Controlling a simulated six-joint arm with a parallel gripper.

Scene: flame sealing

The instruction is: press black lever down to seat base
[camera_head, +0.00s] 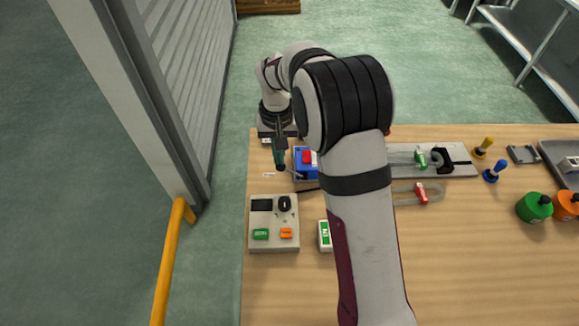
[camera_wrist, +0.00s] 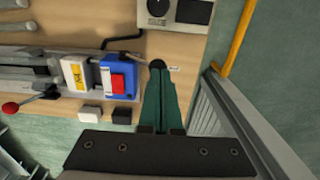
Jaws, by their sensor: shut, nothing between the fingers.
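The blue unit with a red block (camera_wrist: 117,79) stands on the wooden bench; the head view also shows it (camera_head: 299,163). A thin rod reaches from its side to a round black knob (camera_wrist: 157,64), which appears to be the black lever's end. My gripper (camera_wrist: 160,74) has green fingers, shut and empty, with the tips right at the knob. I cannot tell whether they touch it. The base cannot be made out.
A control box with a dial (camera_head: 274,224) stands nearer on the bench. A white box with a green label (camera_head: 324,236) is partly behind my arm. Green (camera_head: 534,207) and orange (camera_head: 566,205) bottles stand at right. A yellow rail (camera_head: 170,260) runs left of the bench.

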